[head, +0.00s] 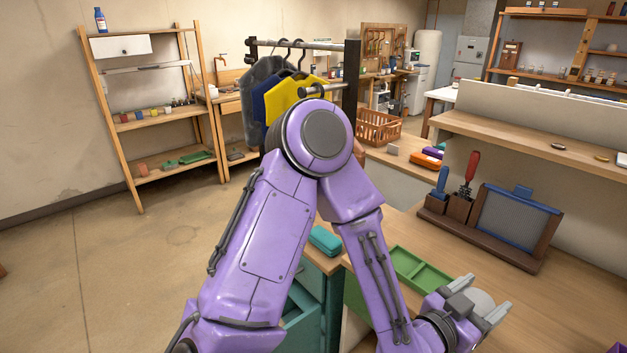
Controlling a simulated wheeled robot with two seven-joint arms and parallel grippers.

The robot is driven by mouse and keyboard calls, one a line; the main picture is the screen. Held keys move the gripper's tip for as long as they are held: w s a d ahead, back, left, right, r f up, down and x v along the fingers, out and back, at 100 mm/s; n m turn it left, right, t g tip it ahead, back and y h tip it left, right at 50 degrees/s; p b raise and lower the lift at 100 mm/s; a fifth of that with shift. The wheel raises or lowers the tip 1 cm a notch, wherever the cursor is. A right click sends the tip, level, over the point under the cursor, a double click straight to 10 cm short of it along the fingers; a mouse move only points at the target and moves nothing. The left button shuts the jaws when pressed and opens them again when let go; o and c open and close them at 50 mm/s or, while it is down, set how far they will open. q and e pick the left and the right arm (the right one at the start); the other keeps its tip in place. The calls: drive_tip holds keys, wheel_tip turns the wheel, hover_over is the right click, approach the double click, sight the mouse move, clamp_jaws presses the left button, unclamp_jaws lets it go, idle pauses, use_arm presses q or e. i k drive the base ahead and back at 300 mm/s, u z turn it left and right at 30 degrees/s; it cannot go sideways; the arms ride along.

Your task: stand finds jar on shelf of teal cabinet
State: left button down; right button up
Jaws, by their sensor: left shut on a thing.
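My left arm comes in from the left, and its gripper (484,298) is low at the right, above the wooden worktop. It is shut on a pale grey, round-topped thing (485,303), which looks like the finds jar. The fingers and hand hide part of it, and I cannot tell whether it touches the worktop. The teal cabinet (305,308) stands low in the middle, left of the gripper. My arm covers much of the cabinet, and I cannot make out its shelf clearly. My right gripper is not in view.
A green divided tray (413,268) lies beside the gripper. A teal case (325,240) sits near the cabinet. A dark rack with a framed screen (515,225) and handled tools stands behind. A coat rail (300,44) is farther back. The floor (130,260) at left is clear.

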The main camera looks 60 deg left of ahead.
sight(304, 290)
drive_tip(key=k, duration=0.4)
drive_tip(key=z, duration=2.5)
drive_tip(key=k, duration=2.7)
drive_tip(key=u, duration=1.9)
drive_tip(key=i, duration=0.5)
drive_tip(key=z, duration=0.05)
